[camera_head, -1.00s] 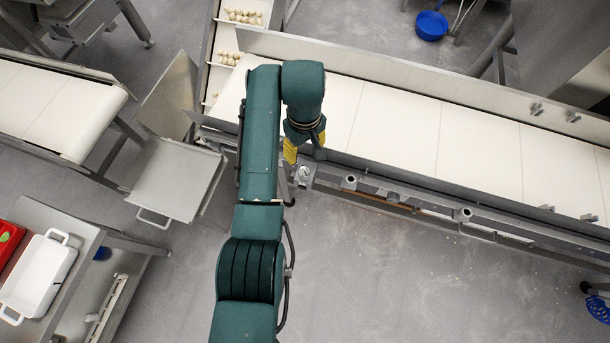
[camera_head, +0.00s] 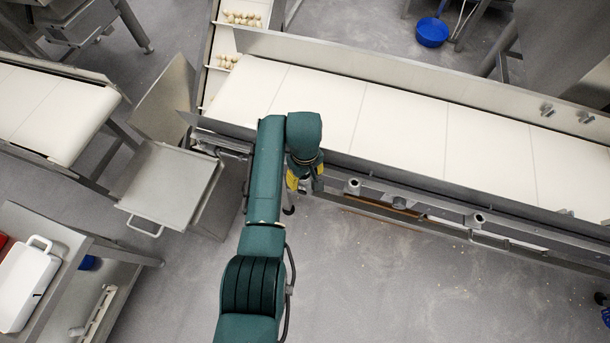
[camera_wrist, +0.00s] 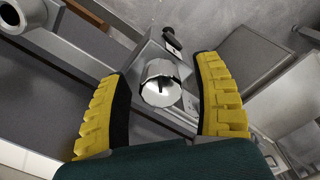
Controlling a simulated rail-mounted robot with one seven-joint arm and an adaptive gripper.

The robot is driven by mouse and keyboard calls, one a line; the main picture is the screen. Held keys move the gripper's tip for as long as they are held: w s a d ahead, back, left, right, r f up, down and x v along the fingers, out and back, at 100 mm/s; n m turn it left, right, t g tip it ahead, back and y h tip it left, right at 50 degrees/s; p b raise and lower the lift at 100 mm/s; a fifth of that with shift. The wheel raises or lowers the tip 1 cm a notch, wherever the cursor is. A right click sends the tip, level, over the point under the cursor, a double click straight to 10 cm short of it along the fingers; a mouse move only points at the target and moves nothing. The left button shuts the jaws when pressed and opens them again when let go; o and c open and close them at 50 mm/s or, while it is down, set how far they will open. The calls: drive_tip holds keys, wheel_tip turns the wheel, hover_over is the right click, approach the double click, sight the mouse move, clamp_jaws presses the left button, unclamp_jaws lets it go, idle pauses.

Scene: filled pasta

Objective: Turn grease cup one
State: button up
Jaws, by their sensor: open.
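In the wrist view a shiny metal cup (camera_wrist: 160,88), which looks like a grease cup, sits on a grey bracket at the conveyor's side. It has a dark slot or mark on its top. My gripper (camera_wrist: 163,67) is open, with one yellow-ribbed finger on each side of the cup and visible gaps between. I cannot tell how far the fingertips are above it. In the head view my gripper (camera_head: 304,184) is over the near side of the conveyor, and my arm mostly hides the cup there.
A white-belted conveyor (camera_head: 400,127) runs across the back, with round fittings (camera_head: 353,186) along its near rail. A black-handled lever (camera_wrist: 171,38) is just beyond the cup in the wrist view. A metal tray (camera_head: 168,185) stands left. Open floor lies in front.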

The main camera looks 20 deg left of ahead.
drive_tip(key=c, duration=1.2)
drive_tip(key=shift+m+p, duration=0.3)
drive_tip(key=m+p, duration=0.1)
drive_tip(key=m, duration=0.1)
drive_tip(key=shift+s+r+m+p, duration=0.1)
drive_tip(key=shift+m+p, duration=0.2)
drive_tip(key=shift+p, duration=0.05)
drive_tip(key=m+p, duration=0.1)
drive_tip(key=m, duration=0.2)
drive_tip(key=shift+a+m, duration=0.1)
drive_tip(key=shift+m, duration=0.2)
drive_tip(key=m+p, duration=0.1)
drive_tip(key=m, duration=0.6)
drive_tip(key=shift+f, duration=0.2)
drive_tip(key=shift+a, duration=0.1)
drive_tip(key=o, duration=1.2)
drive_tip(key=shift+s, duration=0.1)
drive_tip(key=shift+r, duration=0.1)
